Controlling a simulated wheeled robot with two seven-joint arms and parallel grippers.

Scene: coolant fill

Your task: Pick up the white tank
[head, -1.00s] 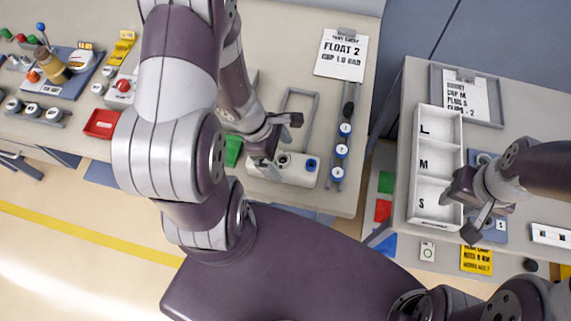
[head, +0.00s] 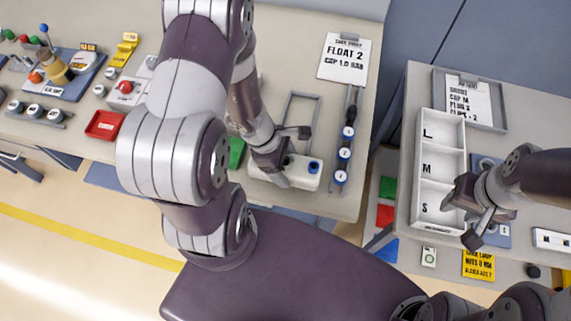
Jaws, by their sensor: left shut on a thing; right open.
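The white tank (head: 305,181) is a low white block with a blue cap (head: 313,167) on its top right. It is at the front edge of the middle bench in the head view. My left gripper (head: 285,158) is over the tank's middle, shut on it, and hides part of its top. I cannot tell whether the tank is clear of the bench. My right gripper (head: 468,215) is open and empty above the right bench, beside the white tray (head: 421,165) marked L, M and S.
A grey frame (head: 303,95) stands behind the tank. A rail with blue-topped round pieces (head: 344,154) lies close to its right. A sheet reading FLOAT 2 (head: 345,58) lies behind. A red tray (head: 103,125) is at the left. A gap separates the two benches.

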